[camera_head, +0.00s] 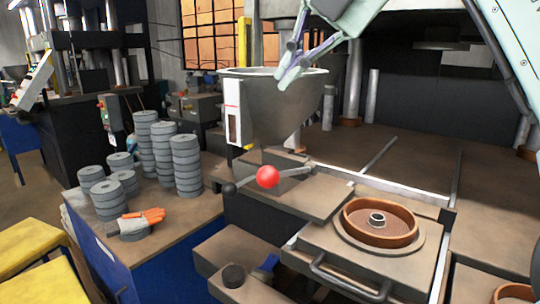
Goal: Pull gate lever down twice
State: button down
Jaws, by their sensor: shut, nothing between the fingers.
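The gate lever shows as a red ball knob (267,177) on a thin grey rod (296,171) that runs to the right below the hopper. My gripper (284,78) is shut and empty. It appears at the upper middle, in front of the rim of the metal hopper (275,110), well above the red knob in the picture and apart from it. A dark round knob (229,188) sits just left of the red one; how the two are joined is hard to tell.
A round rust-coloured mould (380,222) sits on a plate with a grey handle (345,281) at the right front. Stacks of grey discs (186,165) and an orange-white glove (136,222) lie on the left table. The space in front of the knob looks clear.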

notch_tip(320, 180, down, 9)
jog(key=s+a+b, duration=0.1)
jog(key=s+b, duration=0.1)
jog(key=shift+a+r, duration=0.2)
dwell(0.4)
jog(key=shift+s, duration=0.1)
dwell(1.3)
jog(key=shift+s+f+b, duration=0.1)
jog(key=shift+f+b, duration=0.3)
jog(key=shift+b, duration=0.05)
